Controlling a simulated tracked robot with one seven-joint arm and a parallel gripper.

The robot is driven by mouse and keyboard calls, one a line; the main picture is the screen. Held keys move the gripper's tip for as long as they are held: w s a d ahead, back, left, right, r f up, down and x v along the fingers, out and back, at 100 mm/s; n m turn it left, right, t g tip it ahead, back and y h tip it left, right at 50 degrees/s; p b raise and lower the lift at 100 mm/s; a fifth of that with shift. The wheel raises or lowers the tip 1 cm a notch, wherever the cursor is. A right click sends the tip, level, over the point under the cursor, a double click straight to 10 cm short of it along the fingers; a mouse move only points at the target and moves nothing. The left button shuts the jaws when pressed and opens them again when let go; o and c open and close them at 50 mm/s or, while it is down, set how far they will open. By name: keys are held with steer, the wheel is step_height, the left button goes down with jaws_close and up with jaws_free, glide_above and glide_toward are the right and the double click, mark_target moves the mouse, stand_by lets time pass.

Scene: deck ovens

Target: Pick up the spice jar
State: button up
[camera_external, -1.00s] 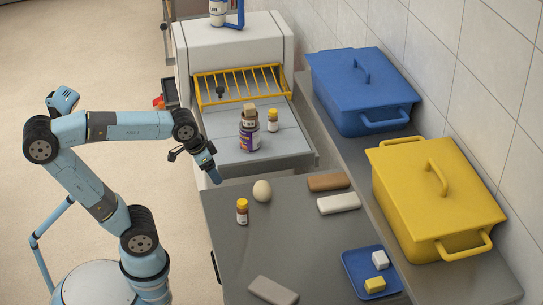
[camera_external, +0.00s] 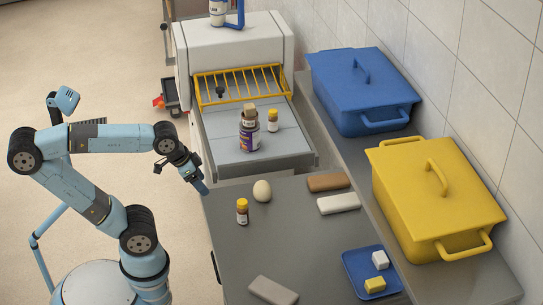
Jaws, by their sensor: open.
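A small amber jar with a yellow cap and pale label (camera_external: 242,212) stands upright on the near grey counter, left of an egg. A similar small yellow-capped jar (camera_external: 272,121) stands on the pale surface in front of the oven, beside a larger dark jar with a purple label and a tan top (camera_external: 249,136). I cannot tell which of these is meant by the spice jar. My gripper (camera_external: 195,178) is open and empty, pointing down and right at the counter's left edge. It is apart from all the jars.
The egg (camera_external: 262,191), a brown block (camera_external: 328,181), a white block (camera_external: 339,203) and a grey block (camera_external: 273,290) lie on the counter. A blue tray (camera_external: 352,262) holds two small blocks. Blue (camera_external: 360,85) and yellow (camera_external: 430,195) lidded bins line the wall. The counter's middle is clear.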

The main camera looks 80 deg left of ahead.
step_height(320, 180, down, 6)
steer(key=w+a+n+g+h, duration=0.2)
steer(key=a+n+g+h, duration=0.15)
steer(key=n, duration=0.35)
steer(key=n+t+h, duration=0.6)
steer(key=n+h, duration=0.2)
steer(key=n, duration=0.9)
glide_toward(243, 202)
steer(key=shift+n, duration=0.3)
steer(key=x, duration=0.5)
steer(key=shift+s+d, duration=0.15)
steer(key=shift+s, duration=0.05)
steer(key=shift+a+f+x, duration=0.15)
steer(key=shift+f+x, duration=0.05)
steer(key=shift+x, duration=1.05)
steer(key=shift+a+f+x, duration=0.1)
steer(key=shift+f+x, duration=0.1)
steer(key=shift+x, duration=1.05)
steer(key=shift+w, duration=0.15)
steer(key=shift+c, duration=0.3)
steer(key=c, duration=1.1)
